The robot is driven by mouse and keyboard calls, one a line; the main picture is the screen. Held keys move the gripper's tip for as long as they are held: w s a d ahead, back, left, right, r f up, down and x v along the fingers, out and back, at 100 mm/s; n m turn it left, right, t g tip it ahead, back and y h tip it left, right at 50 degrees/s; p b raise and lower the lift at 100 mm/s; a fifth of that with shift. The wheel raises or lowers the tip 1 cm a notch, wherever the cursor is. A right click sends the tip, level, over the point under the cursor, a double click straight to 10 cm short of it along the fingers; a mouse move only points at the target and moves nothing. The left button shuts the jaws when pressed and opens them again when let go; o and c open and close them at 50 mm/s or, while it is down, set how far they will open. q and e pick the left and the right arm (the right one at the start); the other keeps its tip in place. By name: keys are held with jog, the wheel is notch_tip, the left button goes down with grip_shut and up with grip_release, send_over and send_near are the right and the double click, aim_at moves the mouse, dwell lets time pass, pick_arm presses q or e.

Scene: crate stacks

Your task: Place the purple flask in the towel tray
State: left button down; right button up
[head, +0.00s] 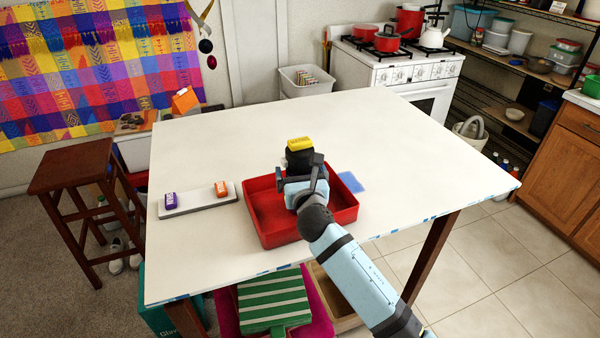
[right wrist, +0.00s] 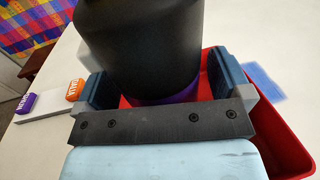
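The purple flask shows in the right wrist view as a large black upper part with a purple band (right wrist: 166,97) below it. In the head view only its black part (head: 300,160) shows above my right gripper (head: 301,180). I see no towel in the red tray. My left gripper is not in view.
A grey tray (head: 190,206) left of the red one holds a purple block (head: 170,201) and an orange block (head: 221,188). A yellow block (head: 300,144) shows at the flask's top. A blue patch (head: 351,182) lies right. Below is a green striped item (head: 274,302).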

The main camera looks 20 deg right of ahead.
jog(key=shift+r, duration=0.1)
jog(key=shift+r, duration=0.35)
jog(key=shift+s+r, duration=0.15)
jog(key=shift+s, duration=0.15)
jog(key=s+a, duration=0.1)
jog(key=s, duration=1)
jog(key=shift+s+a, duration=0.2)
jog(key=shift+a, duration=0.05)
